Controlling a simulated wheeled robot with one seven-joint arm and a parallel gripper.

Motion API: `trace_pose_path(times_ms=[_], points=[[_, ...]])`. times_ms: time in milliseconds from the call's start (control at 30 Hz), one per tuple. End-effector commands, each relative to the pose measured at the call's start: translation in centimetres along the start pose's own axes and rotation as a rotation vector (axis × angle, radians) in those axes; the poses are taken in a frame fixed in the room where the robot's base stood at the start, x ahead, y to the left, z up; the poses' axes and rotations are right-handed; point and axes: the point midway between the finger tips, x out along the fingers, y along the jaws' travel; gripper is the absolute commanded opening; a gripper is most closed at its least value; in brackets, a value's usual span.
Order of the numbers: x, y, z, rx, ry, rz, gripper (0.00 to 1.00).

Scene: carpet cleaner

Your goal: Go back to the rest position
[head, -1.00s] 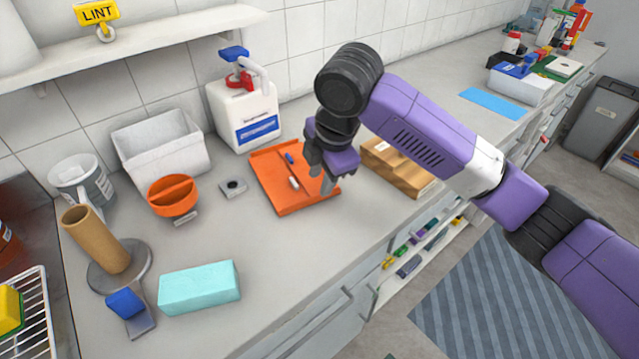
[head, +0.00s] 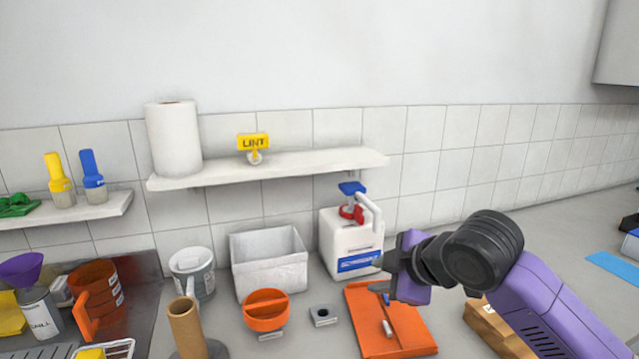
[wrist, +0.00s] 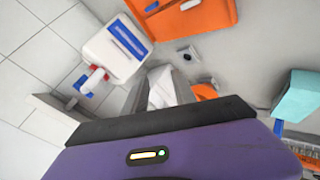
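My gripper (head: 380,287) shows at the lower right of the head view, at the end of my purple and black arm. It points left, in front of the white jug (head: 340,232) and above the orange tray (head: 405,325). Its fingers are small and partly hidden there, so I cannot tell whether they are open or shut. In the wrist view my purple gripper housing (wrist: 215,155) fills the bottom, and no held object shows. The jug (wrist: 103,50) is at the upper left of the wrist view and the tray (wrist: 200,18) at the top.
A white bin (head: 270,277), an orange round container (head: 265,318) and a cardboard tube (head: 187,325) stand on the counter left of the tray. A wooden block (head: 490,325) lies under my arm. A wall shelf (head: 290,163) holds a paper roll (head: 173,140) and a LINT sign (head: 254,142).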

Motion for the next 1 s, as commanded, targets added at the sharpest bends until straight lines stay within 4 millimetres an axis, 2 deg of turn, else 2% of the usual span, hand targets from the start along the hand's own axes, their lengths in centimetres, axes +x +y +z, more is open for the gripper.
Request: trace_pose_path(times_ms=[33,200,333,433,567,667,867,1000], points=[[0.0,0.2,-1.6,0.050,0.069,0.045,0.32],[-1.1,1.6,-5.8,0.227,0.283,0.195,0.32],[-2.7,2.0,-8.0,0.394,0.455,0.302,0.32],[-4.2,2.0,-8.6,0.526,0.572,0.383,0.32],[-6.2,1.2,-8.1,0.688,0.691,0.477,0.32],[-7.5,0.1,-6.9,0.804,0.759,0.545,0.32],[-9.8,-3.8,-3.3,1.004,0.835,0.670,0.32],[-11.3,-7.5,-0.5,1.111,0.845,0.750,0.32]])
